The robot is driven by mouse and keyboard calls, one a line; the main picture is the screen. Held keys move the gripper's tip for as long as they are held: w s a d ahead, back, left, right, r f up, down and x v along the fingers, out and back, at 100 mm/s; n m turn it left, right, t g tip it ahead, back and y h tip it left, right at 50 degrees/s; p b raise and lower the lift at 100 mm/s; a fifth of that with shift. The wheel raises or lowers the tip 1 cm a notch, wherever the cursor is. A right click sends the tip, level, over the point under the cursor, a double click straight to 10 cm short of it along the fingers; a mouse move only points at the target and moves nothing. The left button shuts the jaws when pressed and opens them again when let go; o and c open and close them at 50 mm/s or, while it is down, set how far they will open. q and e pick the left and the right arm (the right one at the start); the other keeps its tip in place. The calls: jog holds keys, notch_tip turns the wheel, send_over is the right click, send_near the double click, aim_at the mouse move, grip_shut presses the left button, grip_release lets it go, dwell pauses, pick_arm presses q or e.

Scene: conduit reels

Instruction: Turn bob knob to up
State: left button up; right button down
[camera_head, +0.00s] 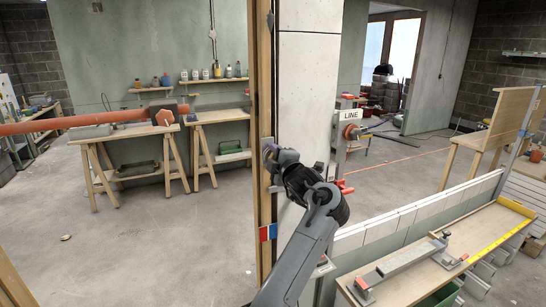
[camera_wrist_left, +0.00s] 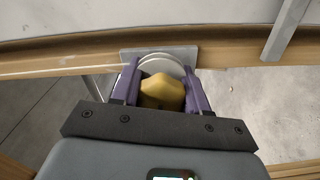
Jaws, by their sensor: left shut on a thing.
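In the left wrist view, a yellow knob (camera_wrist_left: 162,91) sits between the two purple fingers of my left gripper (camera_wrist_left: 160,88), which is shut on it. Behind the knob are a pale round disc (camera_wrist_left: 162,66) and a grey plate (camera_wrist_left: 185,53) fixed to a wooden post (camera_wrist_left: 50,61). In the head view, my left gripper (camera_head: 271,155) reaches the wooden post (camera_head: 262,100) beside the white panel; the gripper hides the knob there. Which way the knob points cannot be told. My right gripper is not in view.
A red, white and blue label (camera_head: 268,232) is on the post below my gripper. A LINE sign (camera_head: 350,115) with red fittings stands to the right. A wooden bench (camera_head: 410,275) with a metal bar lies at lower right. The floor at left is largely clear.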

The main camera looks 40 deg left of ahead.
pick_arm(q)
jog(key=shift+r, duration=0.1)
jog(key=o, duration=0.7)
jog(key=shift+c, duration=0.2)
jog(key=o, duration=0.4)
jog(key=shift+s, duration=0.1)
jog(key=shift+s+d, duration=0.1)
jog(key=shift+d, duration=0.35)
jog(key=p+v, duration=0.1)
jog(key=v, duration=0.9)
jog(key=shift+p, duration=0.3)
jog(key=shift+s+a, duration=0.1)
jog(key=shift+a, duration=0.05)
